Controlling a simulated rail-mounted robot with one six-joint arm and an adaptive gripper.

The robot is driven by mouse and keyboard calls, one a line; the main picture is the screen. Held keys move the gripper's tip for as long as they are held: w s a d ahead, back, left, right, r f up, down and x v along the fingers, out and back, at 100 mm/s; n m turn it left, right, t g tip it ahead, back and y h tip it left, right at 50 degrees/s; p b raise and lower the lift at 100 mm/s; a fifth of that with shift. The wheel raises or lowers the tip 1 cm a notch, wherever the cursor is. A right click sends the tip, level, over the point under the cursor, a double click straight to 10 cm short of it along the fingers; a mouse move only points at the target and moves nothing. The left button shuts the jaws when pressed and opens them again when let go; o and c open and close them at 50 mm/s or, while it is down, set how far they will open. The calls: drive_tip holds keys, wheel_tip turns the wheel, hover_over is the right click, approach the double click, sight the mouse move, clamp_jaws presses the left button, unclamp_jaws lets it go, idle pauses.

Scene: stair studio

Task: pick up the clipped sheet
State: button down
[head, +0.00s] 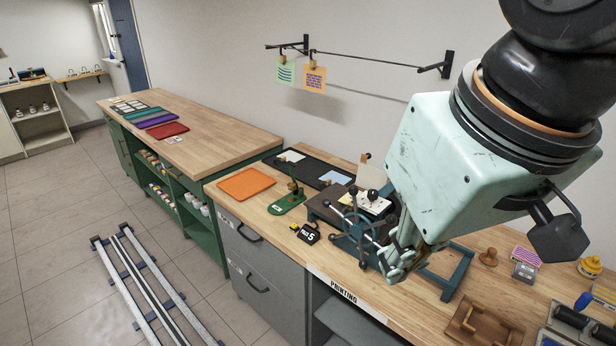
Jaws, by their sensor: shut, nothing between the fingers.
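Two small sheets hang from clips on a line along the wall: a green sheet with dark marks (285,73) and an orange sheet with purple print (314,80). I cannot tell which one the task names. My gripper (393,276) points down in front of the teal-framed press (362,240) on the printing bench, well below and to the right of the hanging sheets. Its fingers are shut and empty. The arm hides part of the press and the bench behind it.
The line hangs between black wall brackets (448,62). The wooden bench holds an orange tray (246,184), a black tray (310,168), a green stand (289,205) and a black "5" sign (309,234). Stamps and a wooden tray (484,322) lie at the right. Floor rails (150,290) run at left.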

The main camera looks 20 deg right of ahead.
idle(0.3)
drive_tip(key=c, duration=2.5)
unclamp_jaws()
drive_tip(key=shift+c, duration=0.2)
